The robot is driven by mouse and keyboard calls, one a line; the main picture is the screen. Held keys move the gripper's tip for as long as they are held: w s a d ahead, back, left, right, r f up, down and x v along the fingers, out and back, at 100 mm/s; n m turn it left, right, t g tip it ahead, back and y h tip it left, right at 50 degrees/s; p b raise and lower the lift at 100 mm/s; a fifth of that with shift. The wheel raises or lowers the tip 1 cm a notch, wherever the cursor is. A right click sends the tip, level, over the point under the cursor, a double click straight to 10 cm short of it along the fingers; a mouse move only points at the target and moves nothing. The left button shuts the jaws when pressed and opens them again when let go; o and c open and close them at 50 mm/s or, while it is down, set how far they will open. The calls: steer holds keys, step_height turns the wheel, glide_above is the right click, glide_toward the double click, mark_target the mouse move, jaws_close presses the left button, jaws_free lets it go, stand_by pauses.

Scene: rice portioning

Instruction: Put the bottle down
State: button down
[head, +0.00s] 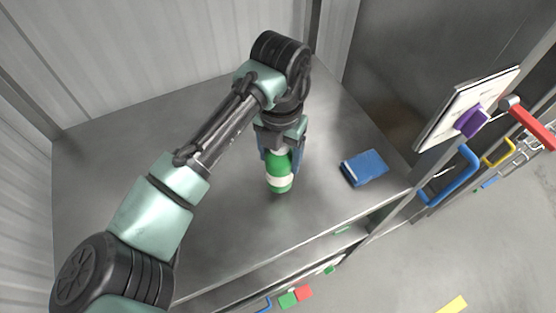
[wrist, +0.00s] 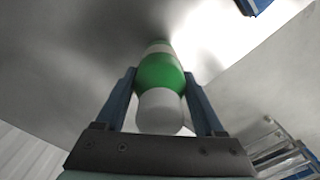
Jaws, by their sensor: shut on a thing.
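The bottle (head: 279,173) is green with a white band and stands upright in my gripper (head: 281,152), over the grey metal counter (head: 225,200). In the wrist view the bottle (wrist: 160,75) shows its white cap end close to the camera and its far end toward the counter. My gripper (wrist: 160,95) has its blue fingers on both sides of the bottle, shut on it. Whether the bottle's base touches the counter is hard to tell.
A blue sponge-like block (head: 364,168) lies on the counter to the right of the bottle. A white board with a purple clip (head: 472,121) and several coloured handles are at the right edge. The counter left of the bottle is clear.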

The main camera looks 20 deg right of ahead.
steer(key=shift+f, duration=1.9)
jaws_free()
steer(key=shift+r, duration=0.1)
step_height(320, 180, up, 12)
steer(key=shift+r+b, duration=0.15)
steer(key=shift+b, duration=0.95)
